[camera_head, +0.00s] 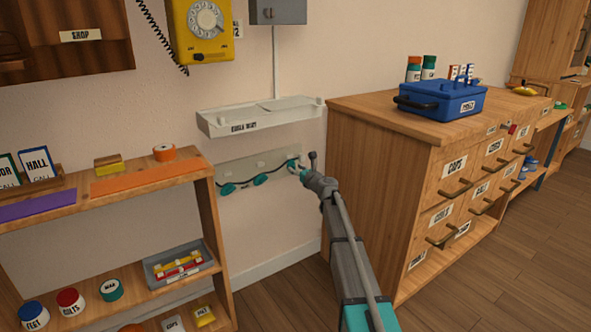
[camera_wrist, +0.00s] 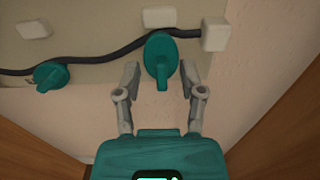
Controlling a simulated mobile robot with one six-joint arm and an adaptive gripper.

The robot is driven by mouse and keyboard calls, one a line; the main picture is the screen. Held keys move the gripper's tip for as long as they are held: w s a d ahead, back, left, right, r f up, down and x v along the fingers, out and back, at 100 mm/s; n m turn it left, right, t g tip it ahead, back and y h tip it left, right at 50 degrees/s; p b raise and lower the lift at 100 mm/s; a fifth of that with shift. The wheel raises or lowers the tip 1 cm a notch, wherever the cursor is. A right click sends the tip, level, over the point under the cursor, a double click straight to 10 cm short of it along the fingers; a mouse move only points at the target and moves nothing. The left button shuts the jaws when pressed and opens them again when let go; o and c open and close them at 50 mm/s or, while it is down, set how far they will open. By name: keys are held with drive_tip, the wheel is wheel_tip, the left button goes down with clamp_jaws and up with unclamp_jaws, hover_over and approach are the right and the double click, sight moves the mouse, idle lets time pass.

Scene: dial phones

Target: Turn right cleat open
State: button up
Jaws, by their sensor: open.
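The right cleat is a teal turning piece (camera_wrist: 161,56) at the right end of a pale wall plate (camera_head: 262,166). In the wrist view its long handle points down, toward my gripper. A dark cable runs past its top. My gripper (camera_wrist: 160,78) is open, with one finger on each side of the cleat's lower part; I cannot tell whether either finger touches it. In the head view my gripper (camera_head: 305,165) is at the plate's right end and partly hides this cleat. A middle teal cleat (camera_head: 261,179) and a left teal cleat (camera_head: 227,189) sit further left along the cable.
A white shelf (camera_head: 262,117) juts from the wall just above the plate. A wooden drawer cabinet (camera_head: 375,170) stands close on the right, with a blue case (camera_head: 440,98) on top. A wooden shelf unit (camera_head: 150,178) stands on the left.

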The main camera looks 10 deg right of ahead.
drive_tip(key=shift+w+a, duration=0.2)
drive_tip(key=shift+w, duration=0.25)
drive_tip(key=shift+c, duration=0.2)
clamp_jaws()
